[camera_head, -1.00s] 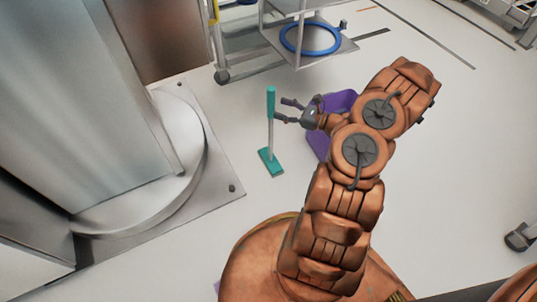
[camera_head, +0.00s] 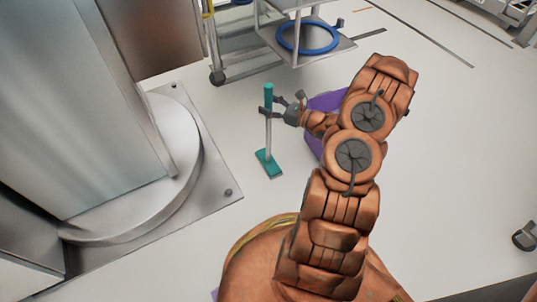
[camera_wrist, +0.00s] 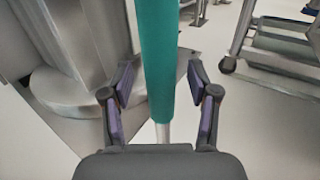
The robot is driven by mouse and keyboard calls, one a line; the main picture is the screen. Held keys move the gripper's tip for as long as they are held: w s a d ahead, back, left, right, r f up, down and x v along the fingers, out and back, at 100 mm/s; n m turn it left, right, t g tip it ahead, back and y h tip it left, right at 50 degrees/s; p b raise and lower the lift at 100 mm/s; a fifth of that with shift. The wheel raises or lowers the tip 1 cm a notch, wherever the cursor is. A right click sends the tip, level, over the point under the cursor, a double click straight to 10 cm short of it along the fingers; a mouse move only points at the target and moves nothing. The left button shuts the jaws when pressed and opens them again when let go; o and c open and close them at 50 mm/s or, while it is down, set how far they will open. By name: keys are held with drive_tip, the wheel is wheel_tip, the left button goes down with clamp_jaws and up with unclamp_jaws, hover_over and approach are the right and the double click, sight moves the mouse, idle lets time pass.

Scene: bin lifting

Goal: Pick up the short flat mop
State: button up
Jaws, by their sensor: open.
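The short flat mop stands upright on the floor, with a teal grip (camera_head: 268,97), a grey pole and a flat teal head (camera_head: 268,164). In the wrist view its teal grip (camera_wrist: 156,60) runs down the middle of the picture, with the grey pole just below it. My gripper (camera_head: 268,104) is open at the height of the mop's grip. In the wrist view my gripper's fingers (camera_wrist: 158,84) stand one on each side of the grip, with a gap on both sides. The mop's head is hidden in the wrist view.
A purple bin (camera_head: 325,103) stands behind my wrist, partly hidden by my arm. A large metal machine with a round base (camera_head: 185,190) is at the left. A wheeled metal cart with a blue ring (camera_head: 307,50) stands beyond the mop. Floor in front of the mop is clear.

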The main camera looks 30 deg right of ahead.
drive_tip(key=shift+w+a, duration=0.1)
drive_tip(key=shift+w, duration=0.1)
drive_tip(key=shift+c, duration=0.4)
clamp_jaws()
